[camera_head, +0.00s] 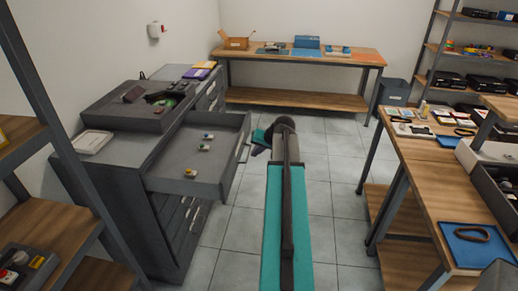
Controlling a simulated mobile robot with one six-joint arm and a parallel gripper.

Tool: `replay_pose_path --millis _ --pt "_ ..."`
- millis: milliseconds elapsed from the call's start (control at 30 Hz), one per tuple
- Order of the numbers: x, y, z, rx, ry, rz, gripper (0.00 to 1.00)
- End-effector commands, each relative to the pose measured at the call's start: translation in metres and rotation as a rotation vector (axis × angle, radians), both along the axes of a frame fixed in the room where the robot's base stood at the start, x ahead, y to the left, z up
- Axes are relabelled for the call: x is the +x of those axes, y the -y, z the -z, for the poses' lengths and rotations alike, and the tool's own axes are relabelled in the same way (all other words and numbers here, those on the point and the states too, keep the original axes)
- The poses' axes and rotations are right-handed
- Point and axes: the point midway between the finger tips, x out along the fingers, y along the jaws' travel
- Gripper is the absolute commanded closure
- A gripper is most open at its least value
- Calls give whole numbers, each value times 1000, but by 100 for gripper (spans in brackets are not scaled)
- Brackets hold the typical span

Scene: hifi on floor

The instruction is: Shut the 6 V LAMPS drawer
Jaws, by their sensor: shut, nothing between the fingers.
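A grey drawer (163,184) stands pulled out from the top of the dark grey cabinet (158,235) at the left. Several small lamp-like pieces (204,148) with coloured parts lie inside it. Its front panel faces right, and a pale label or handle (244,144) shows there; any writing is too small to read. My teal arm reaches up the middle of the picture. My gripper (258,142) is shut and empty, just right of the drawer front's far end. I cannot tell whether it touches the front.
More closed drawers lie below. A wooden bench (345,58) stands at the back, a wooden table (425,180) at the right. Tiled floor between is clear.

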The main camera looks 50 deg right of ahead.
Motion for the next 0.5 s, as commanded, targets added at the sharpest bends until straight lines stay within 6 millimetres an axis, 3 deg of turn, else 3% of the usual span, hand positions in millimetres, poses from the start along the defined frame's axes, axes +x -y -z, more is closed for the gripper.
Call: replay_pose_path --millis 500 --pt "35 1 36 1 0 -1 100"
